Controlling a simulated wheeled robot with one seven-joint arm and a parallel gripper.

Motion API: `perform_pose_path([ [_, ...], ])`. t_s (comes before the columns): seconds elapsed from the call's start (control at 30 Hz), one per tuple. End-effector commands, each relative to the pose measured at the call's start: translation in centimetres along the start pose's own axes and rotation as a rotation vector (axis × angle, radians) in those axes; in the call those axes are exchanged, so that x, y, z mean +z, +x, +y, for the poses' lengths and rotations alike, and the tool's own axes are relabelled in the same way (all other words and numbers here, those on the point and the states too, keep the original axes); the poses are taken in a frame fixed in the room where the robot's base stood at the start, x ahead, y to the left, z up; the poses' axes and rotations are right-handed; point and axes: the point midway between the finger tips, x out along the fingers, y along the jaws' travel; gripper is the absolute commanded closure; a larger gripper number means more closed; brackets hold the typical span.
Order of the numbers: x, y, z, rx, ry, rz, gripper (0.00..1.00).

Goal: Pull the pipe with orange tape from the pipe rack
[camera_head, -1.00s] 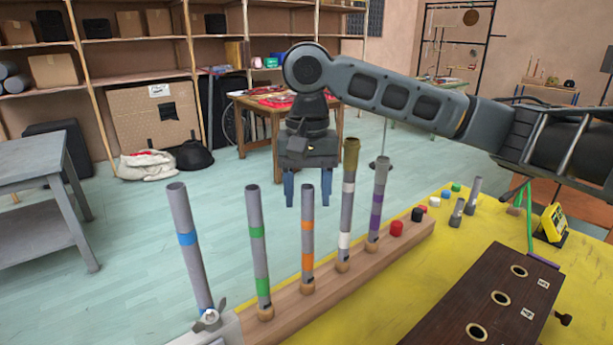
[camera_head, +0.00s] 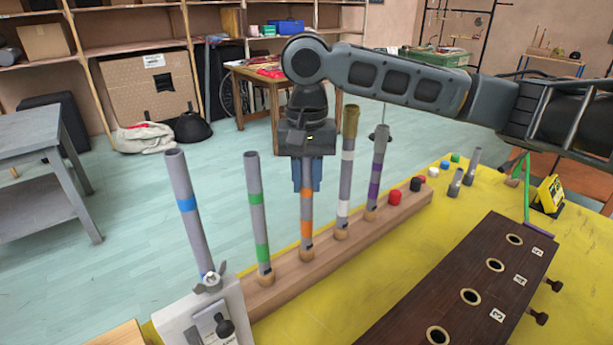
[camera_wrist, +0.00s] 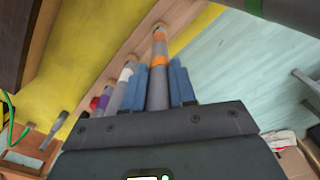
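The pipe with orange tape (camera_head: 306,214) is a grey tube with orange bands, standing upright in the wooden pipe rack (camera_head: 333,253). Its foot is still at the rack. My gripper (camera_head: 307,188) is above the rack, pointing down, with its blue fingers around the upper part of this pipe. In the wrist view the pipe (camera_wrist: 158,92) runs between the two fingers, which lie close against its sides, so the gripper looks shut on it. The pipe's top end is hidden by the gripper.
Pipes with green (camera_head: 258,220), blue (camera_head: 185,210), white (camera_head: 345,175) and purple (camera_head: 376,170) tape stand beside it in the row. A dark block with holes (camera_head: 480,285) lies on the yellow table (camera_head: 375,275). Beyond the rack is open floor.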

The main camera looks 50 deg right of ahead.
Motion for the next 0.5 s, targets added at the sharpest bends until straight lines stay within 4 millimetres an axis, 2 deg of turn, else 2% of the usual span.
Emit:
perform_pose_path([
  [0.03, 0.00, -0.01, 0.00, 0.000, 0.000, 0.000, 0.81],
  [0.23, 0.00, -0.01, 0.00, 0.000, 0.000, 0.000, 1.00],
  [0.5, 0.00, -0.21, -0.01, 0.000, 0.000, 0.000, 1.00],
])
